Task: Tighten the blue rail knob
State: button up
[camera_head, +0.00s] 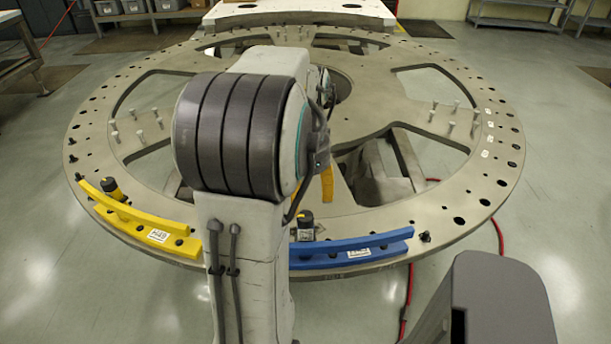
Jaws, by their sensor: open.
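The blue rail (350,249) is a curved bar with a white label, lying on the near rim of the round turret plate (445,215). My arm fills the middle of the view and hides most of my gripper. An orange-yellow finger-like part (327,185) shows below the arm's joint, above and right of the knob, and looks like one finger of my open gripper. Whether it touches anything cannot be told.
A yellow rail (142,225) with its own dark knob (112,188) lies on the plate's left rim. Several upright pins (452,126) stand on the plate. A red hose (407,300) runs on the floor. Racks with bins (130,12) stand at the back.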

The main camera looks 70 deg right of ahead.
aim_at(306, 216)
jog(key=shift+r, duration=2.75)
